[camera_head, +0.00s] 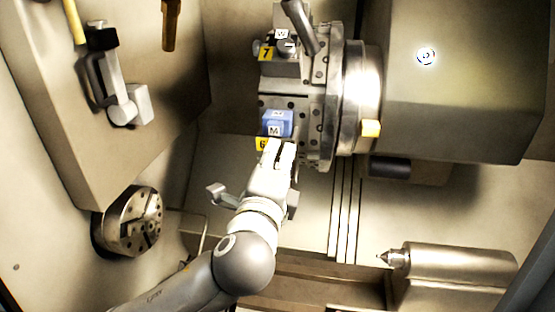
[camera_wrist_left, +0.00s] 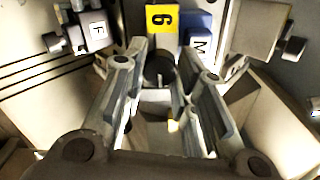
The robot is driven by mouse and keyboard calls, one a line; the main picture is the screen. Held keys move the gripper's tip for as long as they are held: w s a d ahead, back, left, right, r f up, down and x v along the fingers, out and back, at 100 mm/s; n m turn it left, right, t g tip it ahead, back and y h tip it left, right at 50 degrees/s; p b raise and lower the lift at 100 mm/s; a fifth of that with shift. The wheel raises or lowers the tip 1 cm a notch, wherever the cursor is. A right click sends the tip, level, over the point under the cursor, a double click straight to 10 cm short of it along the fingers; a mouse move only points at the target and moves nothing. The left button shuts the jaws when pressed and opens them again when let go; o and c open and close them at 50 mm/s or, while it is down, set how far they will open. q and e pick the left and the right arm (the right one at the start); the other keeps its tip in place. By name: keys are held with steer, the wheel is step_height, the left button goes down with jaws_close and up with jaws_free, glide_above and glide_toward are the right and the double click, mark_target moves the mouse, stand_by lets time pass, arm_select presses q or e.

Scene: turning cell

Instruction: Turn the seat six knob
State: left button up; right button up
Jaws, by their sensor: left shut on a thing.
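The yellow seat six plate (camera_head: 262,144) is on the lower part of the turret face and shows large in the left wrist view (camera_wrist_left: 161,30). Beside it is a blue block marked M (camera_head: 278,122), also in the left wrist view (camera_wrist_left: 197,38). My left gripper (camera_head: 282,148) reaches up to the turret just below them. In the left wrist view a dark round knob (camera_wrist_left: 158,72) sits between its fingers, just under the plate. The gripper is shut on this knob, with the fingers on either side. In the head view my gripper hides the knob. My right gripper is not in view.
A seat marked 7 (camera_head: 266,53) with a tool holder is above on the turret. A block marked F (camera_wrist_left: 97,29) is at upper left in the wrist view. A chuck (camera_head: 133,222) is at lower left, a pointed tailstock (camera_head: 455,264) at lower right.

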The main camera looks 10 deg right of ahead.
arm_select(q)
steer(key=o, duration=1)
steer(key=shift+o, duration=0.2)
steer(key=v, duration=1.2)
